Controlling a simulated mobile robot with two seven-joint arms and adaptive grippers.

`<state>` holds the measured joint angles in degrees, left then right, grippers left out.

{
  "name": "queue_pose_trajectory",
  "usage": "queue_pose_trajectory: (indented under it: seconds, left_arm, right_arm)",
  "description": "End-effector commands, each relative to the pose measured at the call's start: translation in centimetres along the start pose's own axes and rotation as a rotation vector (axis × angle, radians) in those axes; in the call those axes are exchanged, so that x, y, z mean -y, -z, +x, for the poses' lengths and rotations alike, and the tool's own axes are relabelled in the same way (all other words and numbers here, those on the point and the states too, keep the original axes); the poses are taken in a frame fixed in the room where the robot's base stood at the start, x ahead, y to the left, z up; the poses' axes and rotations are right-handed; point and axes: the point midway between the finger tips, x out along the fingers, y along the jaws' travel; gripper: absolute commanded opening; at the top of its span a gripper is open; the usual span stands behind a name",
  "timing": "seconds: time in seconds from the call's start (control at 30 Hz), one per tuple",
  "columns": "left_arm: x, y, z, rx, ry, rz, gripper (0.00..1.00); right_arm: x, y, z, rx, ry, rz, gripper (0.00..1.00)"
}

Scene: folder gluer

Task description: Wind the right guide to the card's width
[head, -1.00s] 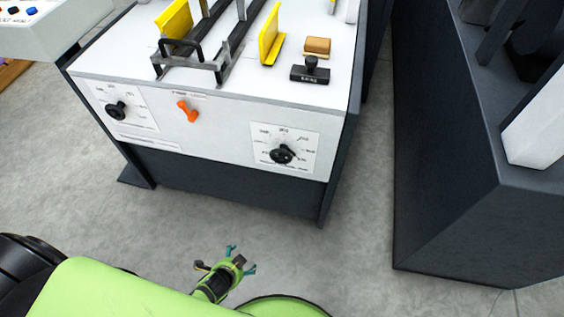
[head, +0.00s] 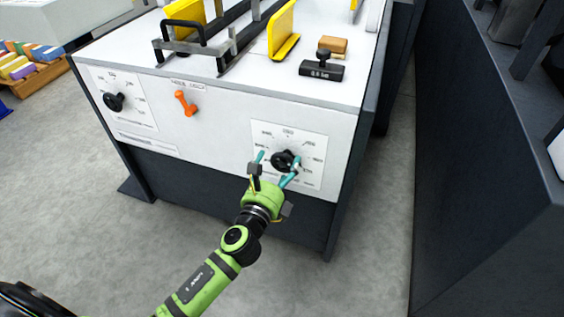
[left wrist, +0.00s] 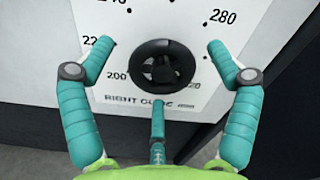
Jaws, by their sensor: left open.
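The right guide's black handwheel (head: 285,162) sits on a white dial plate on the machine's front panel. In the left wrist view the handwheel (left wrist: 163,66) is close, with numbers such as 200 and 280 around it and a "RIGHT GUIDE" label below. My left gripper (head: 276,162) is open in front of it, its teal fingers (left wrist: 153,50) spread on both sides of the wheel and apart from it. The right yellow guide plate (head: 284,30) stands on the machine top. The right gripper is out of view.
A second black knob (head: 114,101) and an orange lever (head: 185,102) are on the same panel to the left. A black stamp (head: 322,67) and a tan block (head: 332,47) sit on top. A dark machine body (head: 480,150) stands at right, across a floor gap.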

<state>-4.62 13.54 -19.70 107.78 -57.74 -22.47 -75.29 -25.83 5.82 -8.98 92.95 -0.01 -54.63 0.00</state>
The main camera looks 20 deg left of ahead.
Motion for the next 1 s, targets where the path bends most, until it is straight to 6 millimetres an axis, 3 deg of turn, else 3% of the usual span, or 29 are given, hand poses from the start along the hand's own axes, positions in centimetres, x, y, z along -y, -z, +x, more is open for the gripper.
queue_pose_trajectory:
  seconds: [0.2,0.47,0.57,0.6,0.63,1.0]
  left_arm:
    - [0.0,0.1,1.9,-0.001,0.0,-0.001,0.89]
    - [0.0,0.1,2.0,-0.002,-0.001,-0.002,0.89]
    - [0.0,0.1,2.0,-0.002,-0.001,-0.002,0.53]
    - [0.0,0.1,2.0,-0.001,0.0,-0.002,0.37]
    - [0.0,0.1,2.0,-0.001,0.0,-0.002,0.31]
    - [0.0,-0.2,2.1,0.005,-0.001,-0.029,0.31]
  right_arm:
    - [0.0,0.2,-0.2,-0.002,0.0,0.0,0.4]
    - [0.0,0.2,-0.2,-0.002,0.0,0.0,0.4]
    - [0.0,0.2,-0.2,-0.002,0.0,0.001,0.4]
    - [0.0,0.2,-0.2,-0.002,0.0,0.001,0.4]
    - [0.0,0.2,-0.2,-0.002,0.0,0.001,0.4]
    - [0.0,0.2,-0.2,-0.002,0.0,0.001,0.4]
